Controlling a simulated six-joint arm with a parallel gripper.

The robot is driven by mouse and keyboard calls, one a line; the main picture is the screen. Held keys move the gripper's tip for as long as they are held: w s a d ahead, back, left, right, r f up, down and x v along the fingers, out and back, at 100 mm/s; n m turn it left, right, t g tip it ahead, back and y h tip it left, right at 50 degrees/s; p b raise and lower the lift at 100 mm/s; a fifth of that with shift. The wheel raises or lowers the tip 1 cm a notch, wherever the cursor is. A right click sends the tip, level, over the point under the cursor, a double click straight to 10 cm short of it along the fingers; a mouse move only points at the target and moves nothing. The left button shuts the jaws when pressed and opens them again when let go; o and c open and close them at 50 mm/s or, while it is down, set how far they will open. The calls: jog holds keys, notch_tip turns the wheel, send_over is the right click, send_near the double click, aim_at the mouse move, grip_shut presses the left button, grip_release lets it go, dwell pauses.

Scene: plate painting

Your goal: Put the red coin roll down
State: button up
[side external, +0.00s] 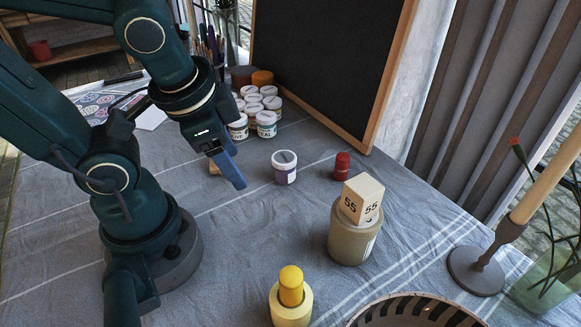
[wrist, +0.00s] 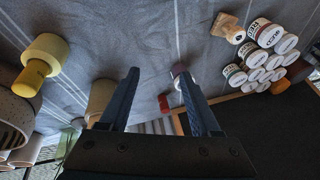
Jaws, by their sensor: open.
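The red coin roll (side external: 342,165) stands upright on the grey tablecloth, behind the block-topped jar and in front of the blackboard. In the wrist view a small red shape (wrist: 163,103), seemingly the same roll, shows between my fingers, beyond the tips. My gripper (side external: 238,176) is open and empty, with blue fingers pointing down above the cloth. In the side view it is well to the left of the red roll and does not touch it. In the wrist view both fingers (wrist: 158,74) are spread apart.
A purple jar (side external: 284,167) stands between my gripper and the red roll. A beige jar (side external: 350,240) bears a numbered block (side external: 362,197). A yellow jar with a yellow roll (side external: 291,286) is at the front. Paint jars (side external: 266,123) cluster behind. A candle holder (side external: 476,270) stands right.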

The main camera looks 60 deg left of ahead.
jog(key=d+r+n+t, duration=0.1)
jog(key=w+d+r+n+t+h, duration=0.1)
jog(key=r+n, duration=0.1)
jog(key=shift+w+r+h, duration=0.1)
jog(key=shift+h, duration=0.2)
dwell(1.0)
